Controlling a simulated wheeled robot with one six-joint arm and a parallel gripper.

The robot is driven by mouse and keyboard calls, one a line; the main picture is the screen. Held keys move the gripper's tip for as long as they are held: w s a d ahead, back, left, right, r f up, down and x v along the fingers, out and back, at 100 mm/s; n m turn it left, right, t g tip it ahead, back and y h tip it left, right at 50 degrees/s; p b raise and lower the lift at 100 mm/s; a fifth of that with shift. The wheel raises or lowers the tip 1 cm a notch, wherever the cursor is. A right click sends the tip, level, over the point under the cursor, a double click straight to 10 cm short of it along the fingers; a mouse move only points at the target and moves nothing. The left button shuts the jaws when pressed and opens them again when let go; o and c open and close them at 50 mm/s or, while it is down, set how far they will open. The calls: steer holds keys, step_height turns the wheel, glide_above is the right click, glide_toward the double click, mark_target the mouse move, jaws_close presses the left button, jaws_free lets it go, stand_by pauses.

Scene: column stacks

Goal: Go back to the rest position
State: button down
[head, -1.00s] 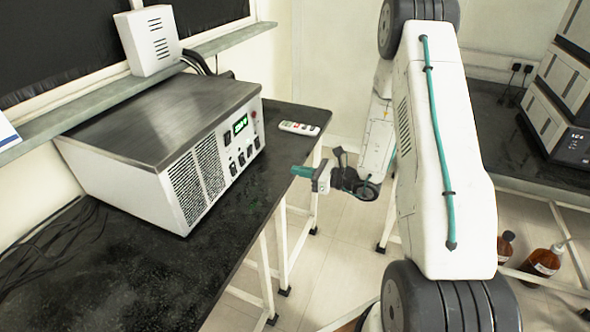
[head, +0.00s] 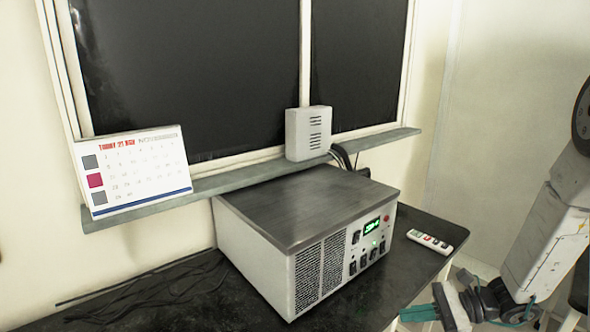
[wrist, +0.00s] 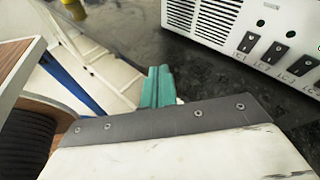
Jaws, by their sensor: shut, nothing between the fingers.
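My gripper (head: 420,313) shows at the lower right of the head view, with teal fingers pointing left toward the front edge of the black bench. The fingers also show in the wrist view (wrist: 157,87), pressed together with nothing between them. In the wrist view they are in front of the bench edge, left of the instrument's switch panel. My white arm rises at the right edge of the head view, partly out of frame.
A grey-topped instrument (head: 310,215) with a lit green display stands on the black bench (head: 150,300). A remote (head: 430,241) lies to its right. A calendar (head: 135,170) and a white box (head: 308,133) stand on the sill. Dark cables lie on the bench at left.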

steer(key=s+r+n+g+h, duration=0.1)
steer(key=s+r+n+h, duration=1.3)
steer(key=s+r+n, duration=0.3)
steer(key=s+r, duration=0.3)
steer(key=s, duration=0.1)
steer(key=shift+s+d+r+n, duration=0.15)
steer(key=shift+s+r+n, duration=0.15)
steer(key=shift+s+r, duration=0.1)
stand_by(0.8)
